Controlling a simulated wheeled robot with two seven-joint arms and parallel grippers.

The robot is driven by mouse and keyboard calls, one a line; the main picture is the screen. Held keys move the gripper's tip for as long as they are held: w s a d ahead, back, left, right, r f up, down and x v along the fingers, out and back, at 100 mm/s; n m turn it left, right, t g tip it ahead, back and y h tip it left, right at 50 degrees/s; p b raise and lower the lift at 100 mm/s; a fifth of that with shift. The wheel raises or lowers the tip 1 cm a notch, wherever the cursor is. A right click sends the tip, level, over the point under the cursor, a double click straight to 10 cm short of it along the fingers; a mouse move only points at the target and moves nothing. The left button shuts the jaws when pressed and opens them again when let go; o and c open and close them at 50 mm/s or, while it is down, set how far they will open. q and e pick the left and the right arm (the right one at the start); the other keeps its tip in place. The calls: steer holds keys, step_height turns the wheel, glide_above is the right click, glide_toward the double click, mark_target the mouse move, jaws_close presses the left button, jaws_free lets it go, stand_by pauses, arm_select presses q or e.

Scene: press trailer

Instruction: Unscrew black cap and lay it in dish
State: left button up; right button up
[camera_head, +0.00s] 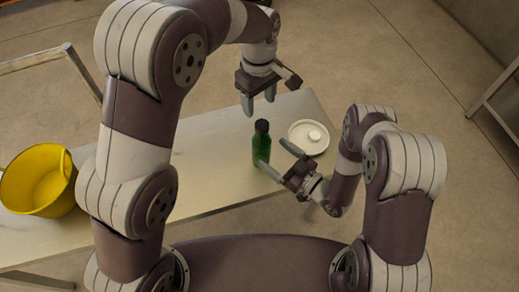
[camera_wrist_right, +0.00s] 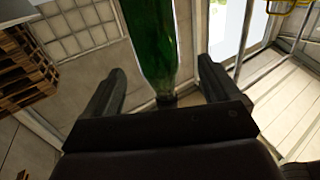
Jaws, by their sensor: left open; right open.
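A green bottle (camera_head: 261,146) with a black cap (camera_head: 262,126) stands upright on the table. The cap sits on the bottle's neck. A white dish (camera_head: 308,137) with a small white round piece in its middle lies to the right of the bottle. My left gripper (camera_head: 259,105) is open and empty above the bottle, fingers pointing down. My right gripper (camera_head: 273,158) is open beside the lower part of the bottle. In the right wrist view the green bottle (camera_wrist_right: 150,45) shows between the open fingers of my right gripper (camera_wrist_right: 160,80); I cannot tell whether they touch it.
The pale table (camera_head: 210,150) runs from lower left to upper right. A yellow bowl (camera_head: 38,180) stands at its left end. A metal frame (camera_head: 35,62) is at upper left, and another rack (camera_head: 497,100) is at the right edge. The tabletop left of the bottle is clear.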

mark_target(269, 149)
arm_select(q)
steer(key=shift+s+d+r, duration=0.1)
steer(key=shift+s+d, duration=0.15)
steer(key=shift+d, duration=0.2)
arm_select(e)
steer(key=x, duration=0.5)
steer(key=shift+w+a+r, duration=0.1)
steer(key=shift+w, duration=0.25)
arm_select(q)
steer(key=shift+a, duration=0.15)
arm_select(e)
steer(key=shift+w+a, duration=0.25)
steer(key=shift+a, duration=0.1)
steer(key=shift+d, duration=0.1)
